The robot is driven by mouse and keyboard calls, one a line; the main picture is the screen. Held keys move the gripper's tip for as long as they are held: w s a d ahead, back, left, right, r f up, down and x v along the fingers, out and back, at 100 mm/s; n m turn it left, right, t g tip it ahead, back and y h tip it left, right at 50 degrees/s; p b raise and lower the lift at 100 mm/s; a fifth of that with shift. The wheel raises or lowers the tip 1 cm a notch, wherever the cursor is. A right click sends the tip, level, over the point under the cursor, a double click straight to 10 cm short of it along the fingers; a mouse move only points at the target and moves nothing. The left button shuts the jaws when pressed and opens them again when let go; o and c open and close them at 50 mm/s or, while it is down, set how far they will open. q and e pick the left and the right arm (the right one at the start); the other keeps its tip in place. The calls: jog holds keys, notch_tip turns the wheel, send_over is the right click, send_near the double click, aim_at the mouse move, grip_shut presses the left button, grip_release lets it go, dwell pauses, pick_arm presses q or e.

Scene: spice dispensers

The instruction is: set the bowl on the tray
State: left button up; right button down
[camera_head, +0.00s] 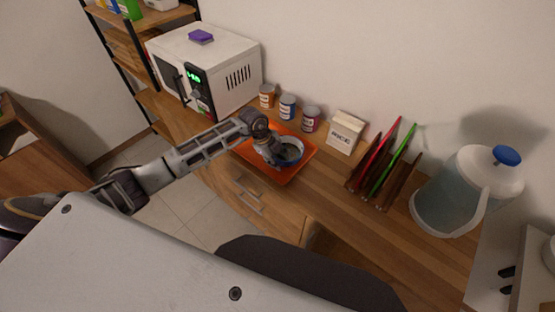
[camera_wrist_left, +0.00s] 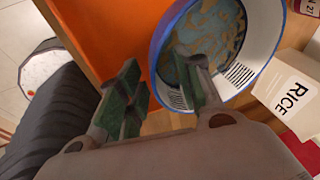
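The blue-and-white bowl (camera_head: 291,151) shows over the right part of the orange tray (camera_head: 258,163) on the wooden counter. I cannot tell whether it rests on the tray or hangs just above it. My left gripper (camera_head: 275,158) is at the bowl's left side. In the left wrist view the bowl (camera_wrist_left: 235,45) has a patterned inside. The left gripper (camera_wrist_left: 162,85) is open there, one finger inside the bowl and the other outside, with the rim between them. The tray (camera_wrist_left: 100,35) shows left of the bowl. My right gripper is not in view.
Several spice tins, including a blue one (camera_head: 287,107), and a RICE box (camera_head: 345,132) stand behind the tray. A microwave (camera_head: 215,65) is at the left. A rack with coloured boards (camera_head: 385,165) and a water jug (camera_head: 455,195) are at the right.

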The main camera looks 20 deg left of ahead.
pick_arm(q)
jog(key=shift+r, duration=0.15)
jog(key=b+v, duration=0.1)
jog(key=v, duration=1.1)
jog(key=shift+b, duration=0.4)
